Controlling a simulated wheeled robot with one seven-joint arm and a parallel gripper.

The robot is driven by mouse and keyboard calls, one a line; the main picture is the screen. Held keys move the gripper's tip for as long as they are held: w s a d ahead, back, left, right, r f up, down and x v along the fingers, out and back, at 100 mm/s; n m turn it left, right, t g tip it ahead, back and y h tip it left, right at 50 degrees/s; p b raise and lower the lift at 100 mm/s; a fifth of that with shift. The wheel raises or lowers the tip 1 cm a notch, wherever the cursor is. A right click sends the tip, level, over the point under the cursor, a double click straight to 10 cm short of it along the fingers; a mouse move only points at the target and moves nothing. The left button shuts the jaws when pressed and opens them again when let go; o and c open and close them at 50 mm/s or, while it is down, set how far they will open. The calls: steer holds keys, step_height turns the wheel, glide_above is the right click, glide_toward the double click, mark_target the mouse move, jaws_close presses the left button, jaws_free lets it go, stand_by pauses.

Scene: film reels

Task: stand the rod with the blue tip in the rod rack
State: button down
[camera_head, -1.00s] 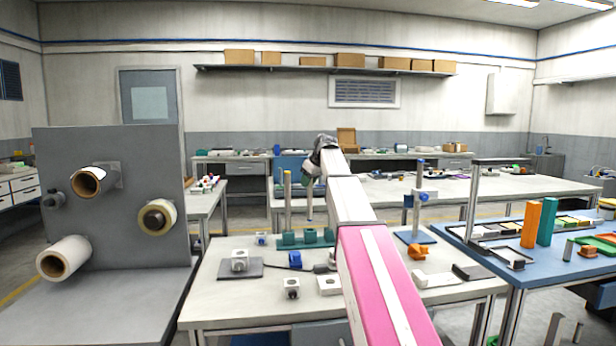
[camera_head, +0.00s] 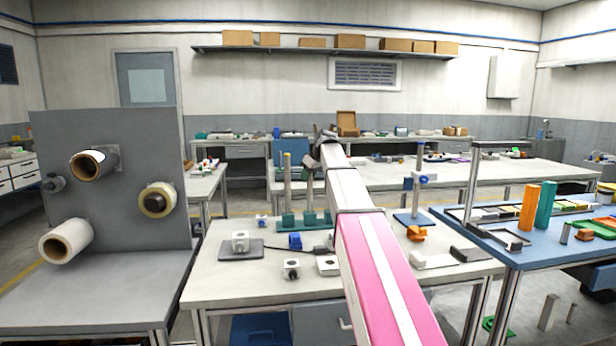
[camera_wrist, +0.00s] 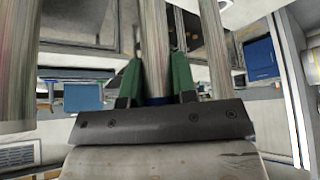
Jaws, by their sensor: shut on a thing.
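The green rod rack (camera_head: 318,224) stands on the near table. A rod with a yellow top (camera_head: 287,175) stands upright in its left socket. My gripper (camera_head: 309,170), small and partly hidden by my arm in the head view, holds a grey rod (camera_head: 309,195) upright over the middle socket. Its lower end meets the socket in the picture; I cannot tell how far inside it is. In the wrist view my gripper's green fingers (camera_wrist: 156,85) are shut on this rod (camera_wrist: 154,40). A bit of blue (camera_wrist: 157,101) shows between them.
In the wrist view other upright shafts stand close at the left (camera_wrist: 18,65) and right (camera_wrist: 214,45).

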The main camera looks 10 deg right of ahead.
mark_target(308, 185)
steer(key=shift+f, duration=0.15)
steer(key=shift+f, duration=1.95)
steer(key=c, duration=0.8)
jaws_free()
steer(key=shift+f, duration=0.1)
steer(key=v, duration=1)
steer(key=shift+s+d+r, duration=0.1)
steer(key=shift+r, duration=0.3)
